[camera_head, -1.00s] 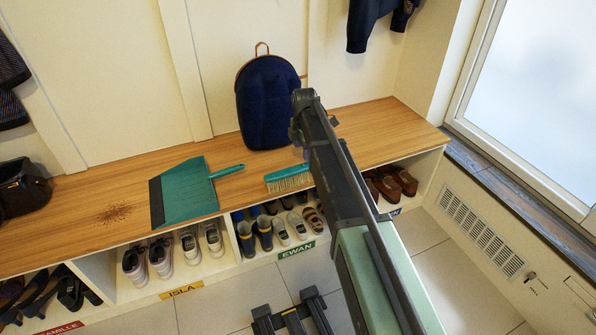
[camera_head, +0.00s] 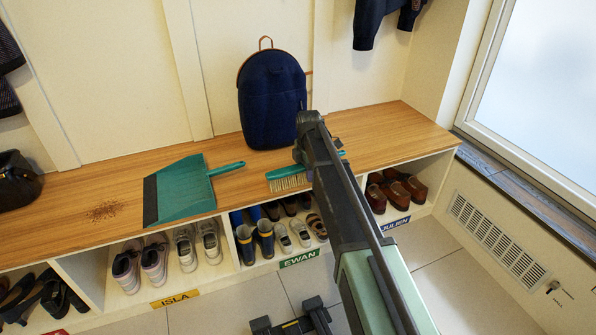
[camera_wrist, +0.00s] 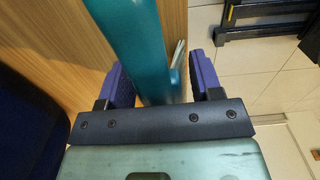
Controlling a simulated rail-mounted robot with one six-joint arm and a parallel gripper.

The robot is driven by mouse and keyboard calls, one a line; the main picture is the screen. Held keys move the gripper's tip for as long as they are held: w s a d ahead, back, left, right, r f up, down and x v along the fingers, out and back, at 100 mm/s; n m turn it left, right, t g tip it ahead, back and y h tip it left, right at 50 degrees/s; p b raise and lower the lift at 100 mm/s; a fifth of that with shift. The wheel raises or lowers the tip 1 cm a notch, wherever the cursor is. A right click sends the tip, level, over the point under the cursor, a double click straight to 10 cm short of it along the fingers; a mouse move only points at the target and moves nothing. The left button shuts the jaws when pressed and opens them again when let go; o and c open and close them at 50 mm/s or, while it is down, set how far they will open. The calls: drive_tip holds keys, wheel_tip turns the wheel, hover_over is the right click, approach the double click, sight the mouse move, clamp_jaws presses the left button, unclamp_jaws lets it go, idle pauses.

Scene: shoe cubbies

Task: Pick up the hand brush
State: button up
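The hand brush (camera_head: 288,183) has a teal body and pale bristles and lies on the wooden bench, near the front edge. My arm hides part of it in the head view. In the wrist view its teal handle (camera_wrist: 146,50) runs between the two purple finger pads of my gripper (camera_wrist: 161,88). The fingers are apart, with a visible gap on the right side of the handle. In the head view my gripper (camera_head: 308,150) is over the brush, its fingertips mostly hidden.
A teal dustpan (camera_head: 180,190) lies left of the brush, beside a patch of dirt (camera_head: 103,211). A dark blue backpack (camera_head: 271,100) stands just behind the brush. Cubbies with shoes (camera_head: 154,262) are below the bench (camera_head: 225,195). The bench's right end is clear.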

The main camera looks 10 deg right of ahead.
drive_tip(key=c, duration=0.9)
drive_tip(key=shift+r, duration=0.1)
wheel_tip(320, 180, up, 20)
drive_tip(key=p, duration=2)
